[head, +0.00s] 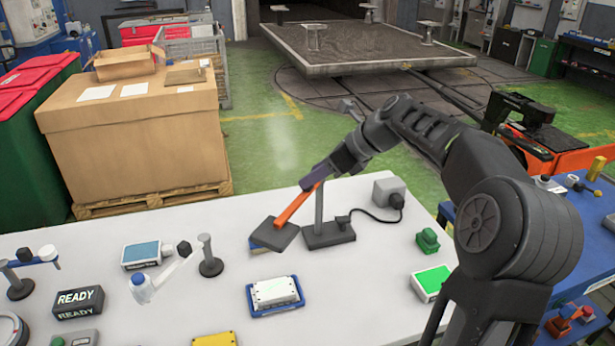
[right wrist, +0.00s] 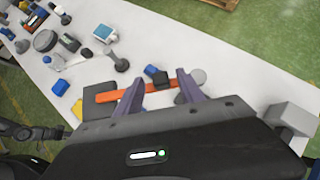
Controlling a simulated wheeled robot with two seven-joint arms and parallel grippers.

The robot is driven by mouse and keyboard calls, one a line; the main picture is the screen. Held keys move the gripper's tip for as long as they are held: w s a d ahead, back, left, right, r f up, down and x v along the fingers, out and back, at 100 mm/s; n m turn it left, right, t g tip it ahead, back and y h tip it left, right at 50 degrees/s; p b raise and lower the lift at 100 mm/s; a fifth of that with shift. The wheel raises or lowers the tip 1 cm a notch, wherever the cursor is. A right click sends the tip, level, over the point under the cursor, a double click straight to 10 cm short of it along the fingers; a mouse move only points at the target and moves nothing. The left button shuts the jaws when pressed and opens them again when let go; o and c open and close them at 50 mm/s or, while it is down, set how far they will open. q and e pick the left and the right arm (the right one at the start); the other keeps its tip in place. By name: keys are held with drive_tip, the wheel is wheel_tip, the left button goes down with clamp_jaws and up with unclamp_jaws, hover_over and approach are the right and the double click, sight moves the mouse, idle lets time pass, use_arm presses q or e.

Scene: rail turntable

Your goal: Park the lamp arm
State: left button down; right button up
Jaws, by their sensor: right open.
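The lamp has an orange arm (head: 295,207) on a dark post with a flat base (head: 328,236). A dark square head (head: 273,234) is at the arm's near-left end, above a mostly hidden blue and yellow item. A cable runs from the base to a grey box (head: 388,191). My right gripper (head: 318,175) is at the arm's post end. My left gripper is not in view.
The white table (head: 370,275) holds a white device on a blue tray (head: 277,292), a READY block (head: 78,302), a blue-topped box (head: 142,255), a green button (head: 427,240) and a green-topped box (head: 433,281). A large carton (head: 135,145) stands behind.

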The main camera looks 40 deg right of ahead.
drive_tip(key=shift+x, duration=1.5)
drive_tip(key=shift+c, duration=0.5)
clamp_jaws()
